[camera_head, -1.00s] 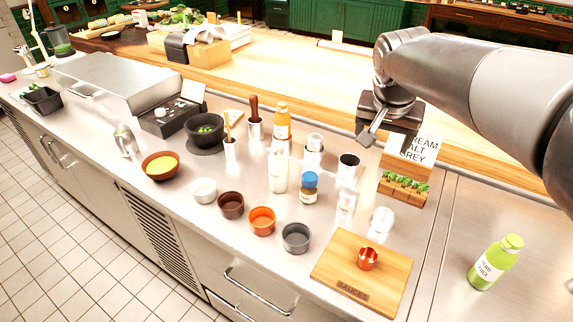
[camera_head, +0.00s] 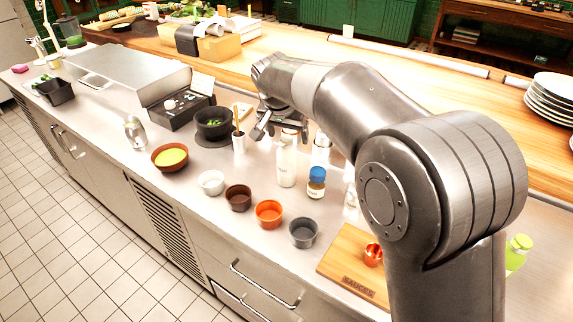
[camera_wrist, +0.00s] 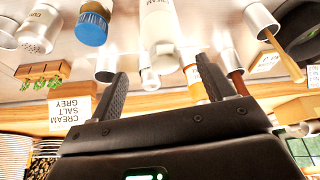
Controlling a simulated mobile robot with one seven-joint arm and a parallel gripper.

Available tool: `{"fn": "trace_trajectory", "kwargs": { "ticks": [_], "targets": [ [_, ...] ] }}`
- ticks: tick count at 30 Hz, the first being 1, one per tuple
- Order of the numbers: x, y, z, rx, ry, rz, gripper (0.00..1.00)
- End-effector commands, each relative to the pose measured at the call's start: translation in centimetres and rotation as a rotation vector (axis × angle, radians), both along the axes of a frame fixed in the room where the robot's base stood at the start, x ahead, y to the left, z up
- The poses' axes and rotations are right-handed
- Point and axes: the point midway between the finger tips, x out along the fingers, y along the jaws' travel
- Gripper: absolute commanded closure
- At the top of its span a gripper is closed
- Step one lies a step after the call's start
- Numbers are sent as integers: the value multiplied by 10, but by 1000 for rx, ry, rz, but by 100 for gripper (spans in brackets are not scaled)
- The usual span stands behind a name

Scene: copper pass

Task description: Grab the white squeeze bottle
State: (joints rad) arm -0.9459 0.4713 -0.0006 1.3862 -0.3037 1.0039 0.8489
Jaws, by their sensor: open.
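The white squeeze bottle (camera_head: 286,163) stands upright on the steel counter in the middle of the head view. In the wrist view it appears upside down, as a white bottle (camera_wrist: 159,30) with its nozzle pointing down the picture, framed between my fingers. My gripper (camera_head: 278,130) is open and empty at the bottle's upper left, behind its top in the head view. In the wrist view both dark fingers (camera_wrist: 161,75) are spread apart, with the bottle beyond their tips. I cannot tell the exact gap.
A blue-capped jar (camera_head: 316,183) stands just right of the bottle. A utensil holder (camera_head: 238,144) and black mortar (camera_head: 212,124) are to its left. Several small bowls, including an orange one (camera_head: 269,213), line the front. An orange bottle (camera_wrist: 192,82) is close by the right finger.

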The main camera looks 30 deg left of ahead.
Motion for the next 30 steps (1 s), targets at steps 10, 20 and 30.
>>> {"fn": "trace_trajectory", "kwargs": {
  "ticks": [10, 20, 30],
  "targets": [
    [7, 7, -35, -3, 1, 1, 25],
    [17, 11, -61, 0, -1, 0, 25],
    [17, 11, -61, 0, 0, 0, 45]
  ]
}}
